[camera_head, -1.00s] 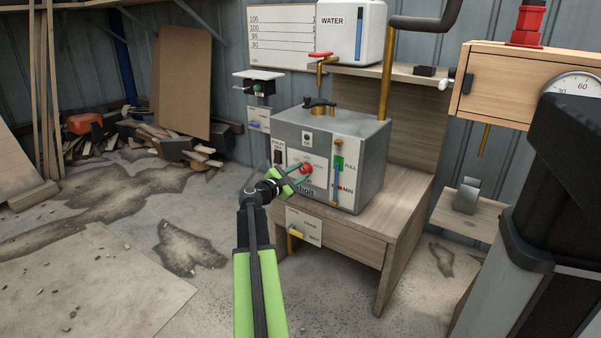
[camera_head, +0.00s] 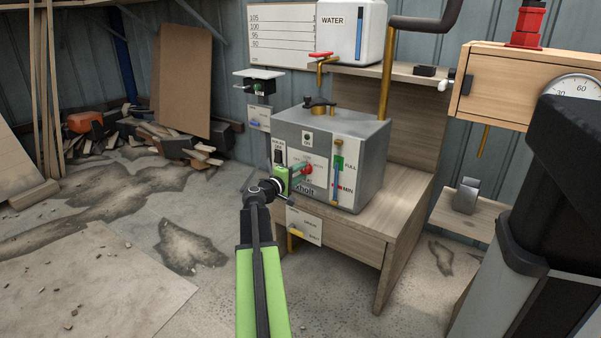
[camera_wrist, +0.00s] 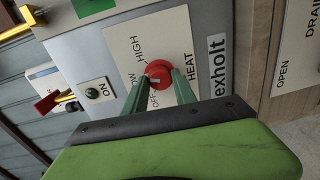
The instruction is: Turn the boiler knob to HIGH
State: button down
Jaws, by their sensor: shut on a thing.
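The grey boiler (camera_head: 350,140) stands on a wooden bench, with a white label panel on its front. The red boiler knob (camera_head: 309,169) is on that panel and also shows in the wrist view (camera_wrist: 159,70). My gripper (camera_head: 302,169) is shut on the knob, with one green finger on each side of it in the wrist view (camera_wrist: 159,77). A pale mark on the knob's lower edge there lies on the side of the OFF label. HIGH (camera_wrist: 143,48) is printed above left of the knob. LOW is partly hidden by a finger.
A level tube marked FULL and MIN (camera_head: 337,178) is close to the right of the knob. A switch panel (camera_head: 279,152) is close on the left. A drain panel with a yellow handle (camera_head: 304,226) is below. The floor at the left front is mostly open.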

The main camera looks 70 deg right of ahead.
jog(key=m, duration=0.4)
jog(key=shift+s, duration=0.25)
jog(key=shift+m+t, duration=0.3)
jog(key=shift+m, duration=1.6)
jog(key=c, duration=1.1)
grip_release()
jog(key=shift+c, duration=0.2)
jog(key=shift+o, duration=0.7)
jog(key=shift+w, duration=0.1)
